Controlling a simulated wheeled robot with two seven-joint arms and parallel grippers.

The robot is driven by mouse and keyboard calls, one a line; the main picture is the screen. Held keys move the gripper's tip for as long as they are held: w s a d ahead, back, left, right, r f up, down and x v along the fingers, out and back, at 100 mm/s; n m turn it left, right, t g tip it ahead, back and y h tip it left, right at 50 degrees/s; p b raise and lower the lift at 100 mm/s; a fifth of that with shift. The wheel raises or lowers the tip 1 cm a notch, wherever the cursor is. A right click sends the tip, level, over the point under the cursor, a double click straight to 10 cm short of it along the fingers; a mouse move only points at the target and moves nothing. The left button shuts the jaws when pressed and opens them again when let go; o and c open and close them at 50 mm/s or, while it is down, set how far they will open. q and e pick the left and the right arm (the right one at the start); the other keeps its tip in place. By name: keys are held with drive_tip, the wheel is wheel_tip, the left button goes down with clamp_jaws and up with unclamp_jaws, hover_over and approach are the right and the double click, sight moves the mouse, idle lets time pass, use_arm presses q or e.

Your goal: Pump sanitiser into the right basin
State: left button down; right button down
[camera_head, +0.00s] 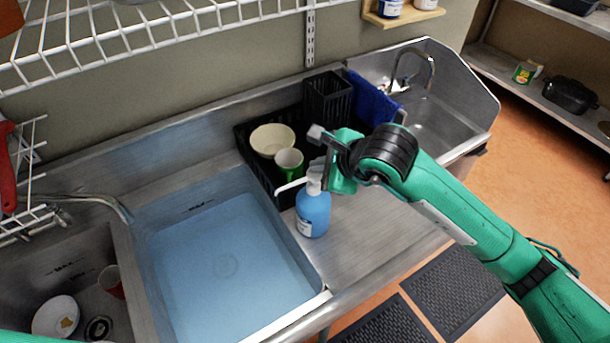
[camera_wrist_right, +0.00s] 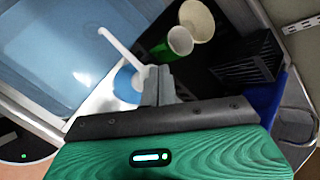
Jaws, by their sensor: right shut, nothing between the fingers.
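A blue pump bottle (camera_head: 313,212) with a white pump head and long spout stands upright on the steel counter. Its spout (camera_head: 292,186) points left toward the rim of the water-filled basin (camera_head: 165,235). A further basin with a tap (camera_head: 437,115) is at the far right. My right gripper (camera_head: 320,164) is shut and empty, right at the pump head; whether it touches is unclear. In the right wrist view, the shut fingers (camera_wrist_right: 158,85) overlap the blue bottle (camera_wrist_right: 126,84) and hide part of its top. My left gripper is not in view.
A black crate (camera_head: 262,180) behind the bottle holds a cream bowl (camera_head: 272,139) and a green cup (camera_head: 289,161). A blue cloth (camera_head: 372,103) hangs beside it. Dirty dishes lie in the left basin (camera_head: 75,270). A white wire rack (camera_head: 150,30) hangs above. Counter right of the bottle is clear.

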drive_tip(key=shift+r, duration=0.1)
drive_tip(key=shift+r+p, duration=1.3)
drive_tip(key=shift+r, duration=1.7)
